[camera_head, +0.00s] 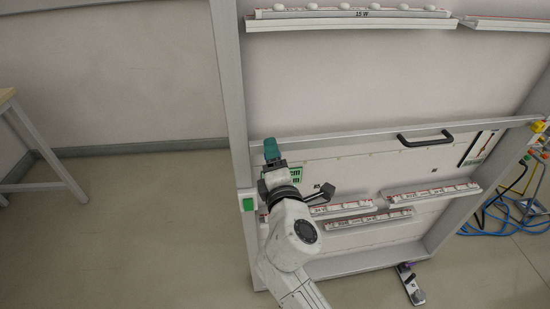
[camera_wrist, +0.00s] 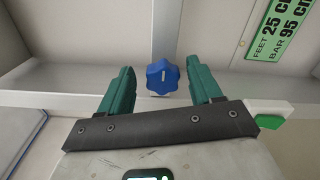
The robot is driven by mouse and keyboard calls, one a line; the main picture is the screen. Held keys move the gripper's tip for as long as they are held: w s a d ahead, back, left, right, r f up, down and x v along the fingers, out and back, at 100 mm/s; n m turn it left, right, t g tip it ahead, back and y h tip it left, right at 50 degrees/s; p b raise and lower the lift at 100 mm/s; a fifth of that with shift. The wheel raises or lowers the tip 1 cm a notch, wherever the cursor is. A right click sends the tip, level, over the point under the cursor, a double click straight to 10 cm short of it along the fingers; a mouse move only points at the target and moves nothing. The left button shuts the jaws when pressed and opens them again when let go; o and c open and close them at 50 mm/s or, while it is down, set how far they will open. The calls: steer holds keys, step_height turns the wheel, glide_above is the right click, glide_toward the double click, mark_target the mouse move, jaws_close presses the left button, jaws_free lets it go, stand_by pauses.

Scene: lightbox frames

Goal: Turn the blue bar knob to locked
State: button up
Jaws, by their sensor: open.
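The blue knob (camera_wrist: 163,77) shows in the wrist view as a lobed, star-shaped knob with a short pale mark at its middle, on a grey metal frame. My gripper (camera_wrist: 160,68) has two green fingers, spread apart, one on each side of the knob. Gaps show between the knob and both fingers, and nothing is held. In the head view my gripper (camera_head: 271,150) is at the left post of the frame, and the knob cannot be made out there. I see no label for locked.
A green sign (camera_wrist: 275,30) is on the panel at upper right in the wrist view. The head view shows a black handle (camera_head: 424,139), label strips (camera_head: 368,219) on the panel, and blue cables (camera_head: 505,220) at right. Open floor (camera_head: 130,230) lies to the left.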

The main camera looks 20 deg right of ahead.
steer(key=shift+f, duration=0.1)
steer(key=v, duration=1)
steer(key=shift+s+b, duration=0.4)
steer(key=shift+b, duration=0.05)
steer(key=s+d+f+m+g+h+p, duration=0.1)
steer(key=s+d+f+m+g+p, duration=0.1)
steer(key=s+d+f+m+g, duration=0.85)
steer(key=s+f+m+g+y+p, duration=0.1)
steer(key=s+f+m+g+y, duration=0.4)
steer(key=s, duration=1.1)
step_height(320, 180, down, 4)
steer(key=m+g, duration=0.1)
steer(key=m, duration=0.2)
steer(key=shift+f, duration=0.15)
